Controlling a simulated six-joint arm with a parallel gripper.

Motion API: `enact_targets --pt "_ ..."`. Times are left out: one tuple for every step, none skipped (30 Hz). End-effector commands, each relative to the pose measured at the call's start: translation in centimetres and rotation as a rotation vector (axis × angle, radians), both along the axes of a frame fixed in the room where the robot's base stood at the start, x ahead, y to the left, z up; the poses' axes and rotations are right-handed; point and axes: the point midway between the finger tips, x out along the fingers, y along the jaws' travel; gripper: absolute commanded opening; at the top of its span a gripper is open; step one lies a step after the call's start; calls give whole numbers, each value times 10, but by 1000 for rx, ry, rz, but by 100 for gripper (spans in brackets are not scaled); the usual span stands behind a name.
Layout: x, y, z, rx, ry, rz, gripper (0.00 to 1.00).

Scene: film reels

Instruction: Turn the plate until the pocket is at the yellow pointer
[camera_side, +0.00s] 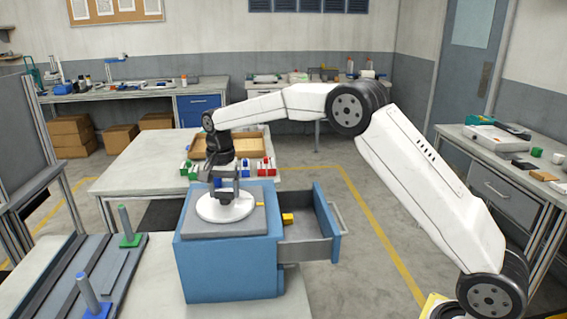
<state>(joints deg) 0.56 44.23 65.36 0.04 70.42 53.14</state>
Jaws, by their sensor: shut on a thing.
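The white round plate (211,211) lies flat on the grey top of a blue cabinet (228,270). My gripper (225,196) points down over the middle of the plate, shut on a part of it that the fingers mostly hide. A small blue piece (217,183) shows beside the fingers; I cannot tell what it belongs to. I cannot make out the pocket.
The cabinet's drawer (325,225) stands open to the right. A green-based post (127,227) and a blue-based post (90,296) stand on the left bench. Behind, a table holds a wooden tray (253,148) and small red, green and blue items (266,167).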

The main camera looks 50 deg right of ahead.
Motion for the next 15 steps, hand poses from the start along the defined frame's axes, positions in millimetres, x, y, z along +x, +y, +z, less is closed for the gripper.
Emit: enact_targets --pt "0 0 0 -1 -1 33 0" --pt "0 0 0 -1 -1 53 0" --pt "0 0 0 -1 -1 79 0" --pt "0 0 0 -1 -1 97 0" --pt "0 0 0 -1 -1 112 0" --pt "0 0 0 -1 -1 132 0" --pt "0 0 0 -1 -1 142 0" --pt "0 0 0 -1 -1 152 0" --pt "0 0 0 -1 -1 161 0" --pt "0 0 0 -2 -1 166 0" --pt "0 0 0 -2 -1 169 0" --pt "0 0 0 -2 -1 171 0" --pt "0 0 0 -2 -1 171 0" --pt "0 0 0 -2 -1 171 0" --pt "0 0 0 -2 -1 172 0"
